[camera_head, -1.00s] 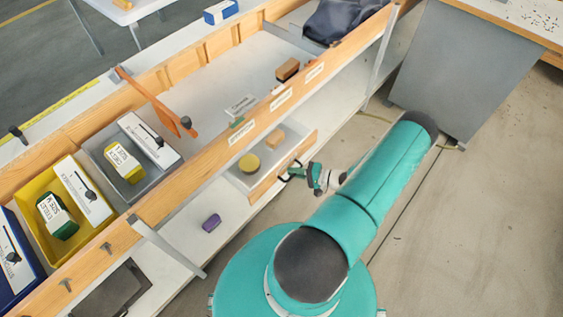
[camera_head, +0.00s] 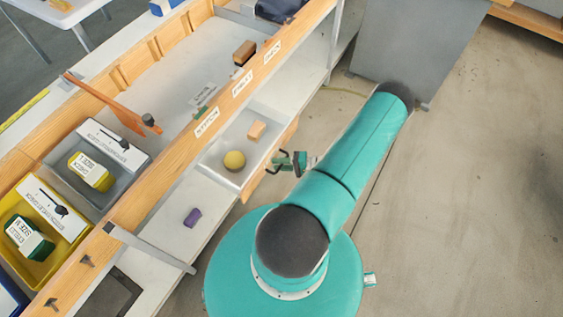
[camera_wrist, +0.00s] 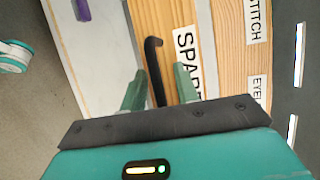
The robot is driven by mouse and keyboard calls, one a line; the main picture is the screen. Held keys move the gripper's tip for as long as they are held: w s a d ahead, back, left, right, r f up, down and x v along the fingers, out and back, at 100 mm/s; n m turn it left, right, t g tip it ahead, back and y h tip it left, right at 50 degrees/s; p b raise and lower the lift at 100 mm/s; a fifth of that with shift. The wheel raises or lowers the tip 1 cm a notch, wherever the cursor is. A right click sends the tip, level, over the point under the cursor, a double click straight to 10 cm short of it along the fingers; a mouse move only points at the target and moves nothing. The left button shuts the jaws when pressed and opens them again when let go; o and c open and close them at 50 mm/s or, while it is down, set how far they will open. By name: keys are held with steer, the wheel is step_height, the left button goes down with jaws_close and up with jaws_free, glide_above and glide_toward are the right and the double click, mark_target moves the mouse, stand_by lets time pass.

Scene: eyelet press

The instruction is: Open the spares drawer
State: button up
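The spares drawer (camera_head: 262,175) stands pulled out from under the bench, with a yellow round piece (camera_head: 234,160) and a tan block (camera_head: 256,130) inside. Its wooden front shows in the wrist view (camera_wrist: 182,22), with a label partly reading "SPAR" (camera_wrist: 186,55) and a black bar handle (camera_wrist: 155,72). My gripper (camera_wrist: 161,88) is at the handle, its two green fingers apart on either side of it in the picture, with gaps showing. The head view shows my gripper (camera_head: 284,163) just outside the drawer front. The fingers partly hide the label's end.
A purple block (camera_head: 192,217) lies on the lower shelf left of the drawer. The bench top above holds a grey bin (camera_head: 67,182), a yellow bin (camera_head: 77,238) and an orange bar (camera_head: 105,98). A grey cabinet (camera_head: 405,45) stands behind my arm. The floor at right is clear.

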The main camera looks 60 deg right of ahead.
steer(key=shift+d, duration=0.25)
steer(key=shift+s+d, duration=0.2)
steer(key=shift+s, duration=0.05)
steer(key=v, duration=1.3)
steer(key=shift+s+r, duration=0.1)
